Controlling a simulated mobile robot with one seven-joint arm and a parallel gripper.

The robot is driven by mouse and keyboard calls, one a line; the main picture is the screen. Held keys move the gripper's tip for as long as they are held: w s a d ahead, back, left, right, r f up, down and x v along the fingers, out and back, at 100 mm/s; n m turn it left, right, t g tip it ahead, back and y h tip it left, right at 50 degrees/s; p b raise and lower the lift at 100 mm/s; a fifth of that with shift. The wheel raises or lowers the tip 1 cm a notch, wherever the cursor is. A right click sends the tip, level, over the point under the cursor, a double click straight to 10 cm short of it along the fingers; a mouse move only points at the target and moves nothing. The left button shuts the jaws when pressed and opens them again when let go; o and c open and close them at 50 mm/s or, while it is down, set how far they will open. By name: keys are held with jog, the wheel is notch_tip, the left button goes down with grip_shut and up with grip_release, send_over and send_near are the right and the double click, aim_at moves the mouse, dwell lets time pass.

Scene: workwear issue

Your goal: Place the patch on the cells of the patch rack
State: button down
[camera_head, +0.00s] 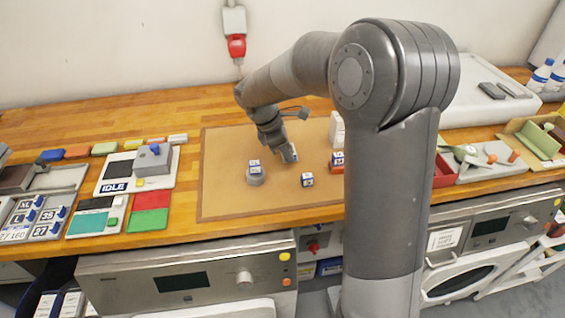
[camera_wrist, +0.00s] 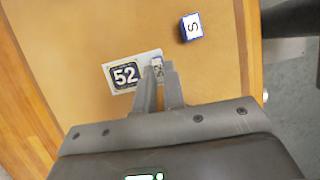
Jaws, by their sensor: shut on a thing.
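My gripper (camera_head: 291,156) is low over the tan mat (camera_head: 225,197). In the wrist view my gripper (camera_wrist: 161,74) is shut on one end of a white patch (camera_wrist: 138,67) with a dark blue "52" label. Most of the patch sticks out to the left of the fingers. Whether it touches the mat is hard to tell. The patch rack (camera_head: 39,214) appears to be the grey tray at the far left, with cells showing labels such as XL, L, 35 and 27. My gripper is well to the right of it.
A small blue and white block (camera_head: 307,180) marked "S" in the wrist view (camera_wrist: 192,27) lies near my gripper. An "IDLE" device (camera_head: 137,170) and a red-green pad (camera_head: 149,209) stand between mat and rack.

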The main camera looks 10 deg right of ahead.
aim_at(287, 172)
jog(key=shift+w+a+f, duration=0.3)
jog(key=shift+a+f, duration=0.15)
jog(key=shift+a, duration=0.15)
jog(key=shift+f, duration=1.95)
jog(key=shift+f, duration=0.1)
jog(key=c, duration=1.5)
grip_release()
